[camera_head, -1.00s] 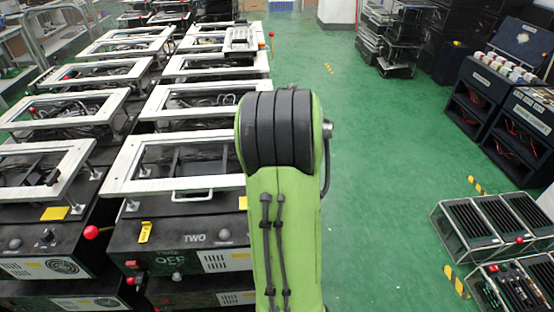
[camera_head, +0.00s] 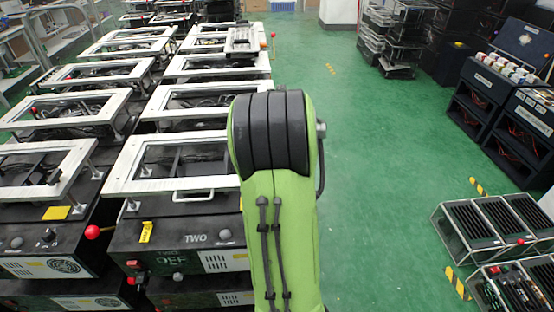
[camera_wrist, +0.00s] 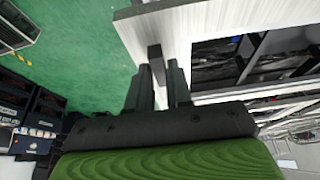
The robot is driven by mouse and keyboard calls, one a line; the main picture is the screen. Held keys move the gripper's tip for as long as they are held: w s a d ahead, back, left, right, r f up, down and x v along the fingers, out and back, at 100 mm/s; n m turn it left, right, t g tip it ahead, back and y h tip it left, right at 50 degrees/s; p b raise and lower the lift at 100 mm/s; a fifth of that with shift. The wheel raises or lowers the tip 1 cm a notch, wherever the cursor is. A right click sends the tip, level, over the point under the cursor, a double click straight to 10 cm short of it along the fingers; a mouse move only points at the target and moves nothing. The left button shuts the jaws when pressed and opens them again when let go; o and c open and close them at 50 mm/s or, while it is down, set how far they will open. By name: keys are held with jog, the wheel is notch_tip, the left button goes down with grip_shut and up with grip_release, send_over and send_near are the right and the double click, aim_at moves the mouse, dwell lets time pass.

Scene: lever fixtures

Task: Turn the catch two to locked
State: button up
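The unit marked TWO (camera_head: 195,238) is a black box under a white frame, left of my arm in the head view. In the wrist view, my gripper (camera_wrist: 161,66) points at the edge of a white frame (camera_wrist: 205,25). A short dark bar (camera_wrist: 155,53), perhaps the lever of catch two, stands at that edge between my two fingers. The fingers are apart, one on each side of the bar; whether they touch it I cannot tell. In the head view my arm hides my gripper and the box's right part.
Rows of similar white-framed units (camera_head: 45,160) fill the left. A red ball knob (camera_head: 92,232) sticks out beside unit TWO. Green floor (camera_head: 375,170) is open to the right. Black crates (camera_head: 490,225) stand at the lower right, dark cabinets (camera_head: 520,120) behind them.

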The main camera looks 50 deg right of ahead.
jog(key=o, duration=0.3)
jog(key=p+v, duration=0.4)
jog(key=v, duration=1.1)
jog(key=shift+r, duration=0.4)
jog(key=shift+a, duration=0.25)
jog(key=a+r+n+t+y+p, duration=0.1)
jog(key=a+r+n+t+y, duration=0.2)
jog(key=a, duration=1.1)
jog(key=s+a+f+n, duration=0.1)
jog(key=s+a+n, duration=0.2)
jog(key=a, duration=0.4)
jog(key=s+a+f+n+p, duration=0.1)
jog(key=s+a+n, duration=0.3)
jog(key=a, duration=0.4)
jog(key=shift+s+a+f, duration=0.3)
jog(key=shift+s+f, duration=0.05)
jog(key=shift+s, duration=0.25)
